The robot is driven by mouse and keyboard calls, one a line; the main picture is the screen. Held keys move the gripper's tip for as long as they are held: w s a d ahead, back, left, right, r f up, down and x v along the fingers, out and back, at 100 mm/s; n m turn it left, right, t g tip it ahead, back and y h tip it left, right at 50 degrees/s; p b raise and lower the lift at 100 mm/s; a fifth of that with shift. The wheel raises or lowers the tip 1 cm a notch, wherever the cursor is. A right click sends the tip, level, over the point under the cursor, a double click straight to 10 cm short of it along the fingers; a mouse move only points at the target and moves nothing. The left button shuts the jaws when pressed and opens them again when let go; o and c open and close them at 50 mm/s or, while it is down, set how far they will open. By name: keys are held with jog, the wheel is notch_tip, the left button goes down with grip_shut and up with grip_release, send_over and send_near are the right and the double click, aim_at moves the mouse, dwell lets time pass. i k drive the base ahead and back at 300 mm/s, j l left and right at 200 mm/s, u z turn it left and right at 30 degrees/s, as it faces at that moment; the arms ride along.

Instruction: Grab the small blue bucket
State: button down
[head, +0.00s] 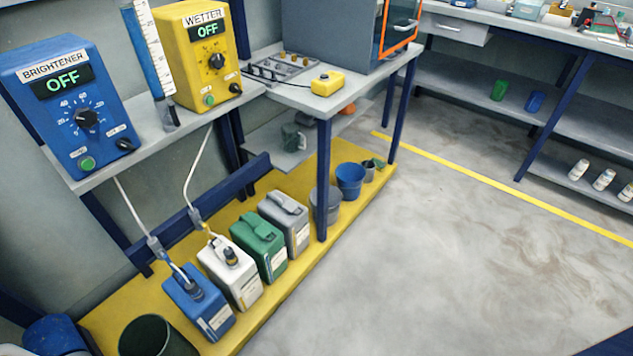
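A small blue bucket (350,181) stands upright on the yellow floor platform (300,290), near its far right end. A grey bucket (328,206) stands just in front of it to the left, partly hidden by a dark blue table leg. A smaller grey container (369,172) is at its right, with a small green item (379,163) close by. Another small blue container (535,101) is on the lower shelf at the back right. My gripper is not in view.
Blue, white, green and grey jugs (285,222) line the platform to the left. A dark green bucket (155,337) stands at the bottom left. The table (350,95) overhangs the bucket area. Open concrete floor (430,260) lies to the right.

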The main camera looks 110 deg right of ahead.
aim_at(350, 175)
jog(key=z, duration=4.4)
jog(key=i+l+z, duration=0.15)
jog(key=i+z, duration=0.15)
jog(key=i, duration=0.15)
jog(key=i+z, duration=0.3)
jog(key=i, duration=2.15)
jog(key=i+l+u, duration=0.15)
jog(key=i+u, duration=0.3)
jog(key=i+l+u, duration=0.45)
jog(key=i, duration=0.15)
jog(key=j+u, duration=0.1)
jog(key=u, duration=3.6)
